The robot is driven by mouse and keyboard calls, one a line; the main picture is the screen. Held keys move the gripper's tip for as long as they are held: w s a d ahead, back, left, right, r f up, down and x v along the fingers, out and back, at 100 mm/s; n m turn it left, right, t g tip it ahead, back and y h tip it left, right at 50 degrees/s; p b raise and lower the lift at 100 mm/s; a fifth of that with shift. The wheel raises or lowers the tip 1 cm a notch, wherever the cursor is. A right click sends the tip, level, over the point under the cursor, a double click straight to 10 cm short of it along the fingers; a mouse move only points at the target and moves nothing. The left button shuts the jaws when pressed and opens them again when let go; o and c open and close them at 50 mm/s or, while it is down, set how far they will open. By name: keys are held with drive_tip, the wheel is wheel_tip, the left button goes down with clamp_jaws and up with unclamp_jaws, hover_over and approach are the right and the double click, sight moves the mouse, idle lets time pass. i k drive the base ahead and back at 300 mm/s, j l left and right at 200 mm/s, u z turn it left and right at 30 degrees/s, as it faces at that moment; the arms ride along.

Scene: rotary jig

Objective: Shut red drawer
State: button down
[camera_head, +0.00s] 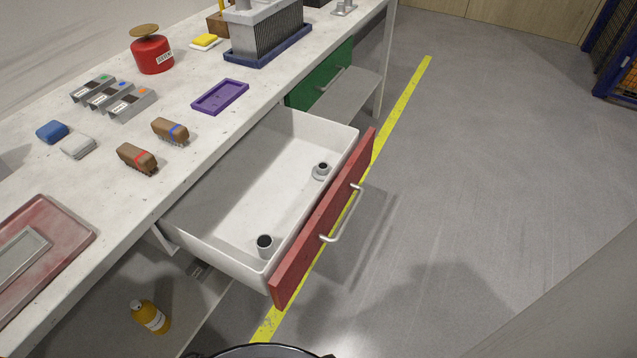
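The red drawer (325,215) stands pulled far out from under the workbench. Its front is a flat red panel with a silver bar handle (343,215) on the outer face. The white inside of the drawer shows, with two small grey cylindrical parts with dark tops: one (264,246) near the front left corner and one (321,171) near the front right. My gripper is not in view.
The workbench top (200,150) holds a red can (152,53), a purple tray (220,97), brushes (138,158) and a red tray (80,240). A green drawer (320,80) sits beyond, closed or nearly so. A yellow bottle (150,317) stands below. Floor right of the yellow line is clear.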

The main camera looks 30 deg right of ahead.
sight(265, 183)
drive_tip(key=l+u, duration=0.1)
drive_tip(key=u, duration=0.7)
drive_tip(key=k+l+u, duration=0.1)
drive_tip(key=u, duration=0.7)
drive_tip(key=k+l+u, duration=0.1)
drive_tip(key=u, duration=0.3)
drive_tip(key=z, duration=0.45)
drive_tip(key=k+z, duration=0.15)
drive_tip(key=z, duration=0.7)
drive_tip(key=k+l+z, duration=0.1)
drive_tip(key=z, duration=0.35)
drive_tip(key=l+z, duration=0.1)
drive_tip(key=z, duration=0.3)
drive_tip(key=l+z, duration=0.1)
drive_tip(key=z, duration=0.35)
drive_tip(key=i+j, duration=0.1)
drive_tip(key=j, duration=0.2)
drive_tip(key=i+j, duration=0.15)
drive_tip(key=j, duration=0.1)
